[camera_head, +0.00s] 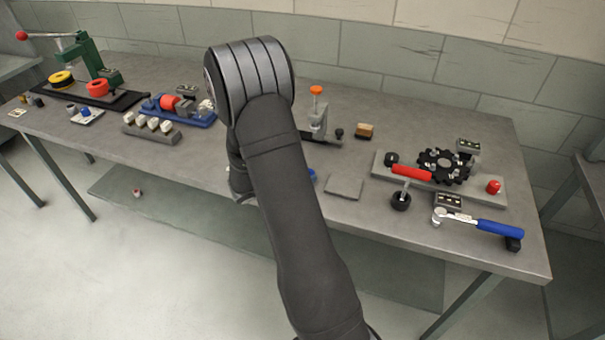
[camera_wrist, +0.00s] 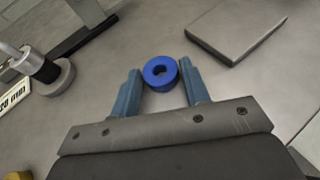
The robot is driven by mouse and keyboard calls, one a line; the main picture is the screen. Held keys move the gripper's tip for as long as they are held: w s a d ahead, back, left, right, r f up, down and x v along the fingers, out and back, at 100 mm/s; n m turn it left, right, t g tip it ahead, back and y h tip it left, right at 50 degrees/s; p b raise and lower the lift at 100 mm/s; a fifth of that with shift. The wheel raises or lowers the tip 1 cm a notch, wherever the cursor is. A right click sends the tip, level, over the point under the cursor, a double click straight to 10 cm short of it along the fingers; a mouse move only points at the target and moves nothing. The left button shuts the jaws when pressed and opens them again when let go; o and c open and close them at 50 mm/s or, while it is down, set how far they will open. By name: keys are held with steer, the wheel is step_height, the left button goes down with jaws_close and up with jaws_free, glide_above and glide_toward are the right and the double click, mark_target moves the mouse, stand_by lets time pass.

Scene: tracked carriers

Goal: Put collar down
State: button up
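The collar is a blue ring (camera_wrist: 160,73) with a hole through it. In the wrist view it sits between the tips of my gripper's two blue-grey fingers (camera_wrist: 161,76), with a finger against each side. My gripper looks shut on it. I cannot tell whether the collar touches the bench or is held just above it. In the head view my dark arm hides the gripper. Only a small blue patch, likely the collar (camera_head: 312,175), shows at the arm's right edge.
A flat grey plate (camera_head: 344,187) lies right of the collar; the wrist view shows it too (camera_wrist: 237,27). A grey fixture with an orange knob (camera_head: 317,91) stands behind. Farther right are a black sprocket (camera_head: 443,166) on a base and a blue-handled wrench (camera_head: 499,229).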

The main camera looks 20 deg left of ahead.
steer(key=shift+o, duration=0.8)
steer(key=shift+r, duration=0.2)
steer(key=v, duration=1.2)
steer(key=shift+f, duration=0.1)
steer(key=x, duration=1.2)
steer(key=shift+w+r, duration=0.1)
steer(key=shift+r, duration=1)
